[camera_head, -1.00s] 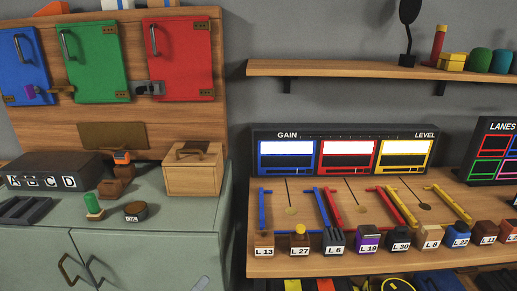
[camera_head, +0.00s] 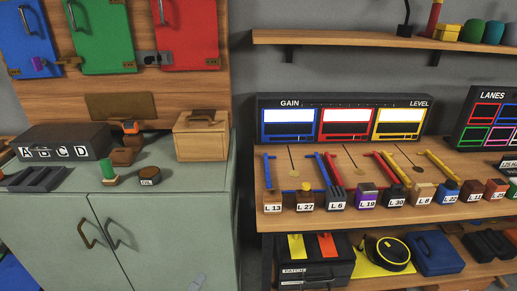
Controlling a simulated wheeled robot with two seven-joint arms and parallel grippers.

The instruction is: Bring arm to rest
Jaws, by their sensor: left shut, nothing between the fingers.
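The task's own thing is my arm, and little of it shows. A small pale grey tip at the bottom edge, in front of the green-grey cabinet, appears to be my left gripper (camera_head: 197,283). It is shut and holds nothing that I can see. The rest of that gripper and its arm are below the frame. My right gripper and right arm are not in view.
The cabinet (camera_head: 165,225) bears a wooden box (camera_head: 200,145), a dark lettered box (camera_head: 62,143) and small items. To its right, a wooden bench (camera_head: 330,217) carries several labelled blocks below a GAIN/LEVEL panel (camera_head: 345,104). A lower shelf holds a dark case (camera_head: 315,268) and a blue case (camera_head: 434,252).

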